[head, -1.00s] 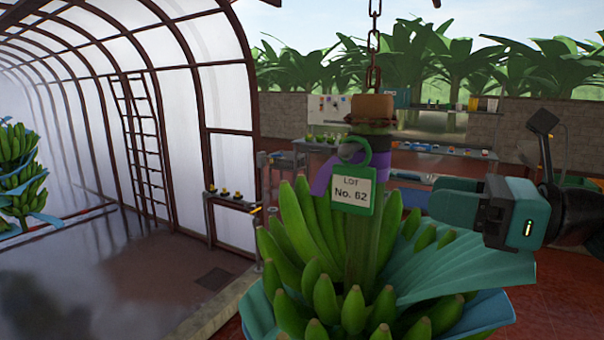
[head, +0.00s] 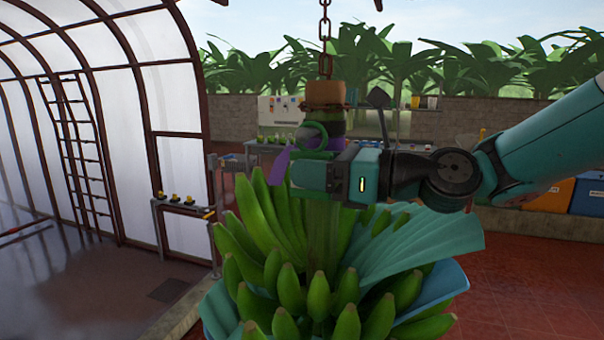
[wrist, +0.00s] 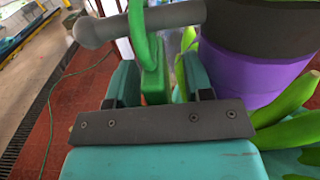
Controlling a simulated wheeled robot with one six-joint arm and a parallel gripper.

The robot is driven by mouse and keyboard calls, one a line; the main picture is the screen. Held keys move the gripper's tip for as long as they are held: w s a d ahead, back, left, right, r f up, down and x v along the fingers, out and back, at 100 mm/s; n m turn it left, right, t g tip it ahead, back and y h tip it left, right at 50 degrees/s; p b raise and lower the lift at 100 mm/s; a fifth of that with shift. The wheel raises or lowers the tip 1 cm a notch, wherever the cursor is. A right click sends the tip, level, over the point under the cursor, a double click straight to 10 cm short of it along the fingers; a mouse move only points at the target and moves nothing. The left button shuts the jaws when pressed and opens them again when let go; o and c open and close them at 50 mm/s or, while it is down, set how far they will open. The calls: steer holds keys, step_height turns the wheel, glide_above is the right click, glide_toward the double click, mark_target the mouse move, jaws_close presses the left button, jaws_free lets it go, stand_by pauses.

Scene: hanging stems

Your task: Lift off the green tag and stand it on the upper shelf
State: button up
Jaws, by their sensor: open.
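The green tag hangs by its green ring (head: 313,133) beside the stem above the banana bunch. In the wrist view the ring (wrist: 150,45) loops over a grey peg (wrist: 160,18) with a round knob. My gripper (head: 305,172) is in front of the stem and hides the tag's plate in the head view. In the wrist view my gripper (wrist: 155,80) is open, with one finger on each side of the tag's upper part (wrist: 156,88). I cannot tell whether the fingers touch it. I cannot tell which surface is the upper shelf.
The green banana bunch (head: 265,235) and blue-green sheets (head: 410,245) lie just below my gripper. A purple band (wrist: 255,75) wraps the stem close by. A chain (head: 325,50) holds the stem from above. A low stand (head: 185,207) with small yellow items is at left.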

jaws_close()
steer(key=shift+r, duration=0.1)
steer(key=shift+s+a+r+b, duration=0.1)
steer(key=shift+r+b, duration=0.05)
steer(key=shift+b, duration=0.35)
steer(key=s+a+b, duration=0.1)
steer(key=s+a, duration=0.2)
steer(key=s, duration=0.5)
steer(key=s+a+b, duration=0.2)
steer(key=s+a, duration=0.1)
steer(key=s, duration=0.5)
steer(key=shift+s, duration=0.4)
steer(key=shift+r+p, duration=0.2)
steer(key=shift+p, duration=0.2)
steer(key=s+a+p, duration=0.3)
steer(key=s+p, duration=0.2)
steer(key=s, duration=0.3)
steer(key=shift+p, duration=0.4)
